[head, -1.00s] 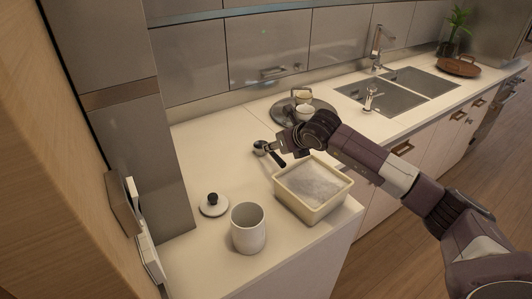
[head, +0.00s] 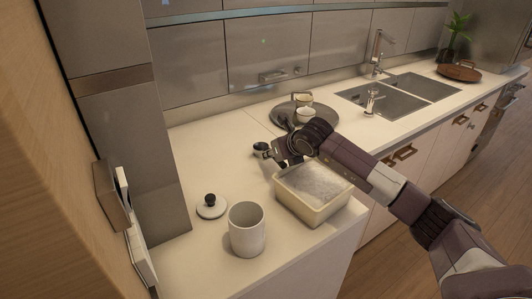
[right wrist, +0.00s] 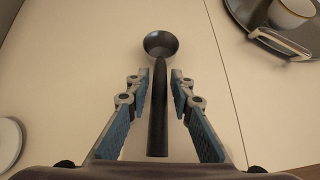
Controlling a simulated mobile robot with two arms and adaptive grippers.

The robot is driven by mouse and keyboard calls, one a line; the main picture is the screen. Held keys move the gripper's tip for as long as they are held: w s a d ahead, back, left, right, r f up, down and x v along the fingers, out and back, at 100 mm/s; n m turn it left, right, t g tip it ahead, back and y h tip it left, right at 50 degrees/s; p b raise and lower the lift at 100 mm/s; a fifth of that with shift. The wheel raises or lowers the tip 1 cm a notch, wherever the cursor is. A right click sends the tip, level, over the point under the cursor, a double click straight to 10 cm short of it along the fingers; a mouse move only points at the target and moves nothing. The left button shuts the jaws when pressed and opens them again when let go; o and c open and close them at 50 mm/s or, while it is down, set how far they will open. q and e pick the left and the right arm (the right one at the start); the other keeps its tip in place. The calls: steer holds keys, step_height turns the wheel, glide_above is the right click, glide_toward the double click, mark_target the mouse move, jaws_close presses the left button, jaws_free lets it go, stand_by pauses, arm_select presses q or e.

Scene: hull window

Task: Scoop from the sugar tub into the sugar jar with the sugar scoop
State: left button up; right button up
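The sugar scoop (right wrist: 160,45) lies on the counter, its dark handle running between the fingers of my right gripper (right wrist: 158,78). Both fingers are open, with a gap on each side of the handle. In the head view, my right gripper (head: 274,157) is low over the counter behind the sugar tub, hiding the handle; the scoop's bowl (head: 260,149) shows at its left. The cream square sugar tub (head: 312,213) holds white sugar. The white sugar jar (head: 247,231) stands upright, uncovered, left of the tub. My left gripper is out of view.
A white lid with a black knob (head: 211,205) lies left of the jar. A round grey tray (head: 283,113) with cups (head: 305,114) stands behind the gripper. The sink (head: 390,98) is further right. A tall cabinet (head: 150,165) bounds the left side.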

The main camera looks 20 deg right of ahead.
jaws_close()
steer(key=shift+r, duration=0.2)
steer(key=shift+r+p, duration=0.4)
steer(key=shift+r, duration=0.9)
steer(key=shift+r, duration=0.1)
stand_by(0.3)
steer(key=shift+r+p, duration=1.2)
steer(key=shift+r, duration=1.7)
